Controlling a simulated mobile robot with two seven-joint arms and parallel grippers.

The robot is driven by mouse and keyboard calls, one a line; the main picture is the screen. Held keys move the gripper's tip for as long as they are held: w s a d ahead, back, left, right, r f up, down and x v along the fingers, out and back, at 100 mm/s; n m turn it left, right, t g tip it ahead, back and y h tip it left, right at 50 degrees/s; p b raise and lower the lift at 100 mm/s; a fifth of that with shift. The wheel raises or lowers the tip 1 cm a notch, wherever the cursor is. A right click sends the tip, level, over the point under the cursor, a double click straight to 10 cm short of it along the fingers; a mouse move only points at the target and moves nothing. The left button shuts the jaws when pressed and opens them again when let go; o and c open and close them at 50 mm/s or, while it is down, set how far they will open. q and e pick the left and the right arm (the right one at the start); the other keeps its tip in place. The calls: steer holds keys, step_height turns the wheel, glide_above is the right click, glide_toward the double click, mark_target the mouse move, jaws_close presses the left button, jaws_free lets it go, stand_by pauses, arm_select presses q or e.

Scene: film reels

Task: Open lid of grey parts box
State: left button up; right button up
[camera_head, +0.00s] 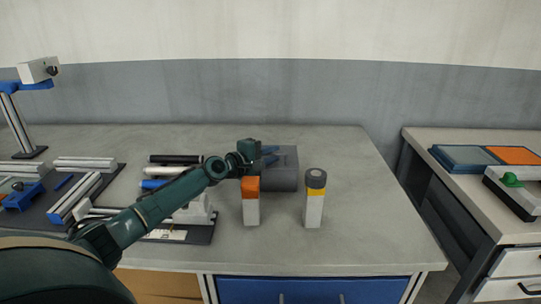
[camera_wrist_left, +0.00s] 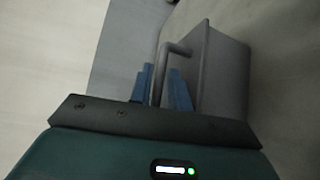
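The grey parts box (camera_head: 286,178) stands on the workbench in the head view, its lid looking closed. My left gripper (camera_head: 268,158) is at the left side of its top and partly covers it. In the left wrist view the grey box (camera_wrist_left: 226,75) stands right of the fingers. A bent grey handle (camera_wrist_left: 176,48) on the box runs down between the two blue fingertips of my left gripper (camera_wrist_left: 161,88). The fingers are close together with the handle filling the gap, so they look shut on it. My right gripper is not in view.
An orange-topped white block (camera_head: 251,210) and a white and yellow block with a dark round top (camera_head: 314,202) stand in front of the box. A dark mat (camera_head: 115,180) with metal profiles lies left. The bench (camera_head: 370,230) is clear on the right.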

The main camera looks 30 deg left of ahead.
arm_select(q)
steer(key=shift+c, duration=0.5)
jaws_close()
